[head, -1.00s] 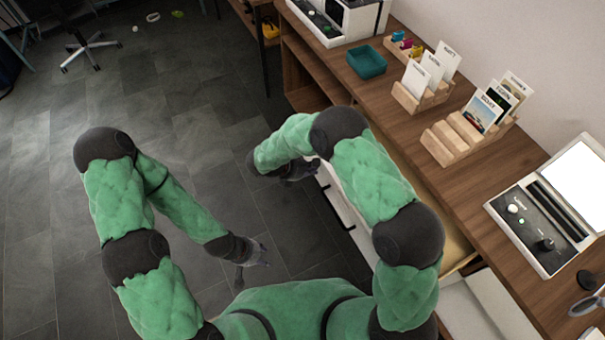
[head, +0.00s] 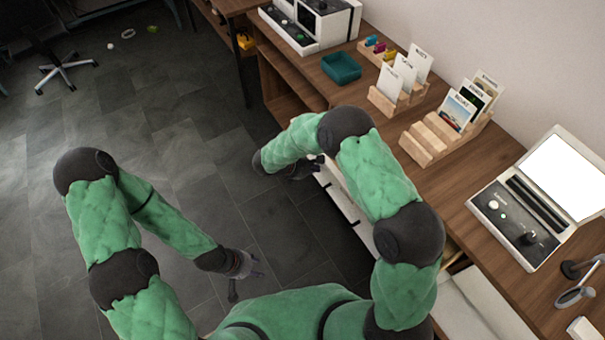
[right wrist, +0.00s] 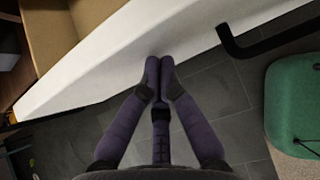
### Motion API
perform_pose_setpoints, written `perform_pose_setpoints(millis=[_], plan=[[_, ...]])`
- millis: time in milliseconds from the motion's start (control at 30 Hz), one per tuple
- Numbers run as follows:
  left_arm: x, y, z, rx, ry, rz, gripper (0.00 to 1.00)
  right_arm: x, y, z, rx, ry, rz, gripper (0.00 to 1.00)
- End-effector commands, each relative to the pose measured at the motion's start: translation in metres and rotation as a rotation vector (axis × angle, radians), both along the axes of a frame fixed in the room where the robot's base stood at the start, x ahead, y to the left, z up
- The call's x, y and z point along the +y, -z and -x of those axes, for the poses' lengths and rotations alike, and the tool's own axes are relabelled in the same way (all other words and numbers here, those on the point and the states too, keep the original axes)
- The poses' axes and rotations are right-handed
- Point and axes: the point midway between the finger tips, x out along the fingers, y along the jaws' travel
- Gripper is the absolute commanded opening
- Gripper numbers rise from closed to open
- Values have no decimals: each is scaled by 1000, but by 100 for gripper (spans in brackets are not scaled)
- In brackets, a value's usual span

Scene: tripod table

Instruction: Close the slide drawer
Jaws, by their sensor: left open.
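The slide drawer stands out from under the wooden desk, with its white front (head: 346,208) partly hidden behind my right arm. In the right wrist view its white front panel (right wrist: 125,52) runs diagonally, with the tan interior (right wrist: 62,30) behind it and a dark bar handle (right wrist: 268,42) on its outer side. My right gripper (right wrist: 160,72) has its fingertips together, with nothing seen between them. They are at the panel's outer face; I cannot tell whether they touch. It also shows in the head view at the drawer's far end. My left gripper (head: 246,276) is open and empty, over the floor.
The desk (head: 445,185) carries a teal bin (head: 341,67), wooden card racks (head: 432,143), a device with a bright screen (head: 535,205) and a white machine (head: 312,22). An office chair base stands far left.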

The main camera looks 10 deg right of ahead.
Motion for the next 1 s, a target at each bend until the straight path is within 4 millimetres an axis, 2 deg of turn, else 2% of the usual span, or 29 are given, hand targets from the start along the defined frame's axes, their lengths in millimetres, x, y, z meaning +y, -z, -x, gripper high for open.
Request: perform_pose_setpoints(millis=[33, 200, 500, 700, 1000], plan=[[0, 1, 0, 0, 0, 0, 44, -15, 1, -4, 0, 7, 0, 0], [0, 3, 0, 0, -1, 0, 44, -59, 1, -20, 0, 7, 0, 0], [0, 8, 0, 0, 0, 0, 44, -124, 1, -44, 0, 4, 1, 0], [0, 10, 0, 0, 0, 0, 44, -150, 1, -53, 1, 4, 0, 0], [0, 11, 0, 0, 0, 0, 44, -164, 0, -59, 0, 0, 1, 0]])
